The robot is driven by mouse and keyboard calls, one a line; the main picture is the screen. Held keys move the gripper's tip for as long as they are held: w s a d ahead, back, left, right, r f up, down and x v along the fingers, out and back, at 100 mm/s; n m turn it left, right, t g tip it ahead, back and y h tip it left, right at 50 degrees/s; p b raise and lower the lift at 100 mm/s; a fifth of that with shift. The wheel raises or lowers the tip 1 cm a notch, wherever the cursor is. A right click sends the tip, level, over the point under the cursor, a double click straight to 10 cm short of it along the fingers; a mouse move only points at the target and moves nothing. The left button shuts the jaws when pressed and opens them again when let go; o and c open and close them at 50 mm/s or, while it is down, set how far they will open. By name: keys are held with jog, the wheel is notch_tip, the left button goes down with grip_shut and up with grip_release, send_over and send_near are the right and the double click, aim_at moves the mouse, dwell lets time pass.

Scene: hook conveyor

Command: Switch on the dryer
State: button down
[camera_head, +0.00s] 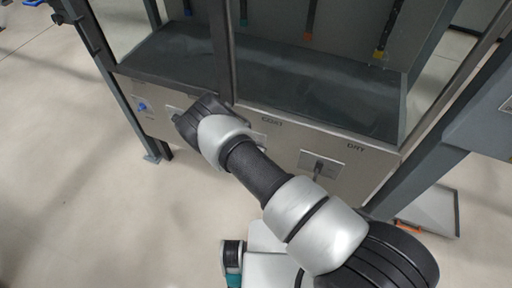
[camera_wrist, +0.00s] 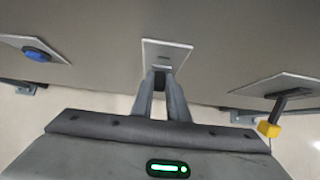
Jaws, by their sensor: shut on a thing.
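The panel (camera_head: 235,128) of the machine carries a row of control plates. My gripper (camera_wrist: 160,80) is at the second plate from the left (camera_wrist: 178,52), its fingers close together on a small dark control that they mostly hide. The fingers are hidden in the head view. A plate (camera_head: 320,164) with a dark lever sits near the "DRY" lettering (camera_head: 356,147) at the right, apart from my gripper. A blue knob (camera_head: 142,106) is at the far left; it also shows in the wrist view (camera_wrist: 37,55).
A lever with a yellow tip (camera_wrist: 268,129) stands out right of my gripper in the wrist view. Coloured-tipped rods, one with a yellow tip (camera_head: 378,54), hang above the dark basin (camera_head: 300,75). Frame posts stand at both sides. Open floor (camera_head: 70,190) lies left.

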jog(key=c, duration=1.7)
grip_release()
jog(key=shift+r, duration=0.1)
jog(key=p+v, duration=0.1)
jog(key=v, duration=1.6)
jog(key=shift+s+r, duration=0.1)
